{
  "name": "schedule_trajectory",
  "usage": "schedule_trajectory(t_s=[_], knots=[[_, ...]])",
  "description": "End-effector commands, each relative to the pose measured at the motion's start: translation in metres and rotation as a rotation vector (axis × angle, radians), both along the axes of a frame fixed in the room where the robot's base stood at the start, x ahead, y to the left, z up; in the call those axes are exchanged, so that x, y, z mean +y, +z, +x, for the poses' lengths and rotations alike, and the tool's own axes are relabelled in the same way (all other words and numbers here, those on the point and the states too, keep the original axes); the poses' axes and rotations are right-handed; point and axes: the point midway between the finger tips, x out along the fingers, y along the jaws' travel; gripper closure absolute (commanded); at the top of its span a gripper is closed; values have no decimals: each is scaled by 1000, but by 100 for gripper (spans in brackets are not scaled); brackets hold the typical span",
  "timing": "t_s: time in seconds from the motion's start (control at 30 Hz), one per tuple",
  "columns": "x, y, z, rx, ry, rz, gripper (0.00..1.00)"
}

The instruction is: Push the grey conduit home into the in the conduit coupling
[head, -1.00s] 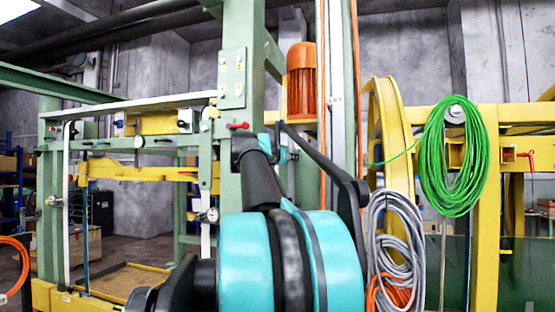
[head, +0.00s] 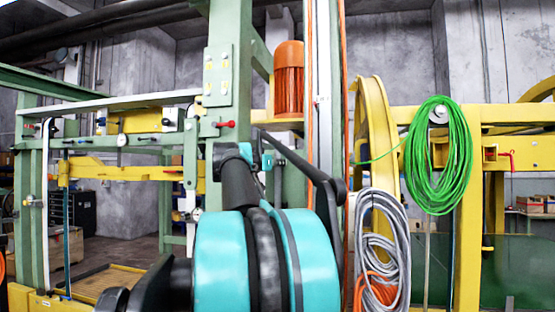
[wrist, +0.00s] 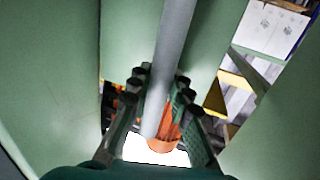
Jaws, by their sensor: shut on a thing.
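The grey conduit (wrist: 172,60) runs down through the wrist view from the top edge, slightly slanted, and passes between the fingers of my gripper (wrist: 158,88). The dark fingers lie on either side of it, and the gripper is shut on it. The conduit's near end shows low in the view, in front of an orange piece (wrist: 160,146). I cannot tell whether the two touch. I cannot make out the conduit coupling in either view. In the head view my arm's turquoise joint hides much of the middle, and my gripper is not clearly visible there.
Green posts (head: 220,90) and an orange motor (head: 289,78) stand close beyond my arm. A red-handled lever (head: 225,124) sticks out there. A green cable coil (head: 438,155) and a grey cable coil (head: 378,240) hang at the right. Green panels flank the gripper in the wrist view.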

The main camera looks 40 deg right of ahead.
Motion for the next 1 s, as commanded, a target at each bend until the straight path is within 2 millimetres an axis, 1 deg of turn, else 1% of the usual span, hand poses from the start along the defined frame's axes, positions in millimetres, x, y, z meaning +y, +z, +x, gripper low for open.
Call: schedule_trajectory(t_s=[0.2, 0.4, 0.6, 1.0], knots=[[0, -19, 0, 0, 0, 0, 100], [0, -30, 0, 0, 0, 0, 100], [0, -33, 0, 0, 0, 0, 100], [0, -33, 0, 0, 0, 0, 100]])
